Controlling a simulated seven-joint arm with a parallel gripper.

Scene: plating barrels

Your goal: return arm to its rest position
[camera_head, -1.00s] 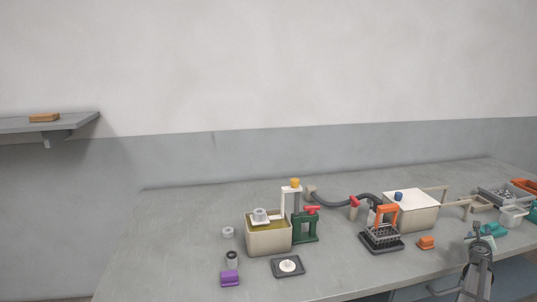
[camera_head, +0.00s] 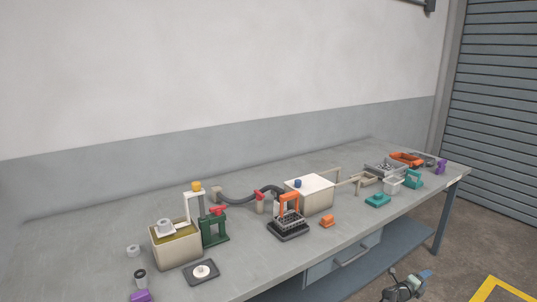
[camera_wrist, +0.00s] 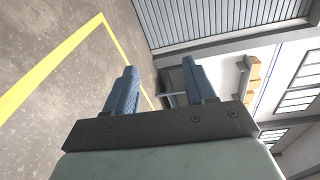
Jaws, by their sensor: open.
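My gripper (camera_wrist: 158,88) is open and empty in the wrist view, its two blue fingers apart with only floor and background between them. In the head view part of my arm's end (camera_head: 403,287) shows at the bottom edge, in front of the workbench (camera_head: 105,225) and clear of it. The fingertips are too small to make out well there.
On the bench stand a beige tank with yellowish liquid (camera_head: 177,250), a green stand (camera_head: 214,230), a black rack with orange handle (camera_head: 288,229) and a white-topped tank (camera_head: 316,199). Trays (camera_head: 386,170) lie at the far right. Floor with yellow marking (camera_head: 497,284) is open at right.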

